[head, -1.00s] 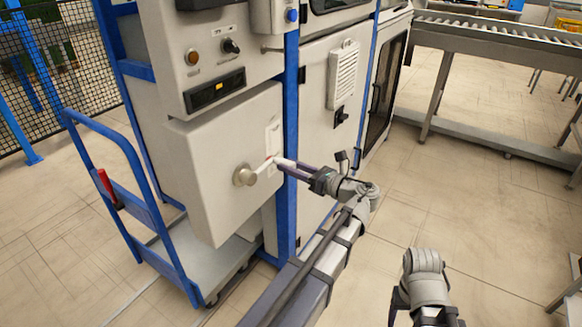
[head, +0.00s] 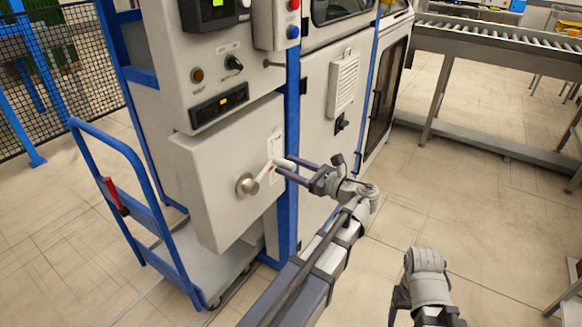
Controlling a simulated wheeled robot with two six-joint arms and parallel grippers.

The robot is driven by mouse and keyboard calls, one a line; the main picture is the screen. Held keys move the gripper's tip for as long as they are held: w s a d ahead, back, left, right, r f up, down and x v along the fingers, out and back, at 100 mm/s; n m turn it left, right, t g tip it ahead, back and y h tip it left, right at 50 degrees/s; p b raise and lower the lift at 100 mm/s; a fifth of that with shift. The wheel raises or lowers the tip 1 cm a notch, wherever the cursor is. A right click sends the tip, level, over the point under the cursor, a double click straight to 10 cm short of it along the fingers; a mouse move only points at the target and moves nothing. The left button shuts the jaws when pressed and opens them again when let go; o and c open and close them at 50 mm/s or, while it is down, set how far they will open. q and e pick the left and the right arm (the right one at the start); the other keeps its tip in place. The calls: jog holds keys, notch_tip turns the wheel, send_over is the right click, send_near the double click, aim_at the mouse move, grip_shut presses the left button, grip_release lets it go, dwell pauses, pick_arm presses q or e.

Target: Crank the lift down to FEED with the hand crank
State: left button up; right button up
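The hand crank sits on the front of a pale box (head: 205,165) low on the machine. Its round hub (head: 247,184) carries a short arm slanting up and right to a whitish grip (head: 283,163). My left gripper (head: 282,165) reaches in from the right with its two dark fingers spread apart. The crank's grip lies at the fingertips, between or just beside them; I cannot tell whether they touch. A label strip with a red mark is partly hidden behind the crank. Only part of my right arm shows at the bottom right; its fingertips are out of view.
Above the box are a small display (head: 219,101), a dark selector knob (head: 234,63) and a blue button (head: 293,31). A blue trolley (head: 150,215) with a red handle stands at the left. A roller conveyor (head: 500,40) is at the back right. The floor between is clear.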

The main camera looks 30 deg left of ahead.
pick_arm(q)
jog(key=shift+o, duration=0.6)
jog(key=shift+d, duration=0.1)
jog(key=d, duration=0.7)
jog(key=shift+s+d, duration=0.3)
jog(key=shift+s, duration=0.05)
jog(key=shift+f, duration=0.1)
dwell(1.1)
